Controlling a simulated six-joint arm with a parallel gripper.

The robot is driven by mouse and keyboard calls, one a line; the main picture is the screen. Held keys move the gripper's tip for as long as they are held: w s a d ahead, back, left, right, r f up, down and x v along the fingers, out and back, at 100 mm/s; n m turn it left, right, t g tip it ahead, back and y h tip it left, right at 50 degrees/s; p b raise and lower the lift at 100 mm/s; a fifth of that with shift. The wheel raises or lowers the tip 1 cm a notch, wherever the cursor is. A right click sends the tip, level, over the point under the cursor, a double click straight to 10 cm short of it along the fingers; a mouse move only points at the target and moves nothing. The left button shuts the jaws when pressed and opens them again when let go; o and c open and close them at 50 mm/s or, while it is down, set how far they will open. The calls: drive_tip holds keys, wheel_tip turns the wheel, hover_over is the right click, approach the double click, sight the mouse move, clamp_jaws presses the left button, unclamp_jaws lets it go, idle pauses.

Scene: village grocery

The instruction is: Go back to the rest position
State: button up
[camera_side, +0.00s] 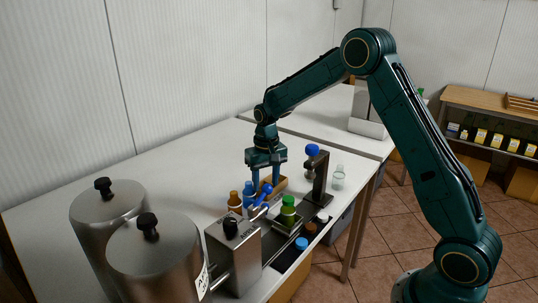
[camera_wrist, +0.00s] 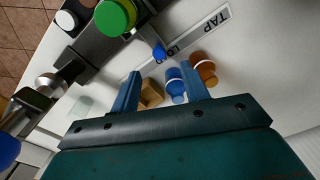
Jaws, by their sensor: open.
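My gripper (camera_side: 264,184) hangs from my green arm, pointing down over the far part of the white table. Its two blue fingers show apart in the wrist view (camera_wrist: 163,82), and nothing is held between them. A small tan wooden box (camera_wrist: 151,94) shows between the fingers; it also shows just behind them in the side view (camera_side: 279,184). A blue-capped bottle (camera_wrist: 174,82) and an orange-brown bottle (camera_wrist: 204,70) stand near the right finger. How high the fingertips are above the table is hard to tell.
A green-capped bottle (camera_side: 288,209) stands at a metal fixture in front of my gripper. A dark post with a blue knob (camera_side: 312,150) rises close on the right, with a clear jar (camera_side: 338,176) beyond. Two steel canisters (camera_side: 155,262) fill the near left. Space above is open.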

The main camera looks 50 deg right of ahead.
drive_tip(key=s+a+r+n+t, duration=0.1)
drive_tip(key=s+a+r, duration=0.2)
drive_tip(key=s+r, duration=0.4)
drive_tip(key=s+a+r+n+t, duration=0.1)
drive_tip(key=s+a+r+t, duration=0.15)
drive_tip(key=s+r, duration=0.5)
drive_tip(key=s+a+r+n+t, duration=0.1)
drive_tip(key=s+a+r, duration=0.1)
drive_tip(key=s, duration=0.6)
drive_tip(key=s+a+r+n+t, duration=0.1)
drive_tip(key=s+r, duration=0.1)
drive_tip(key=s, duration=0.7)
drive_tip(key=shift+s+a+n, duration=0.15)
drive_tip(key=shift+a+n, duration=0.25)
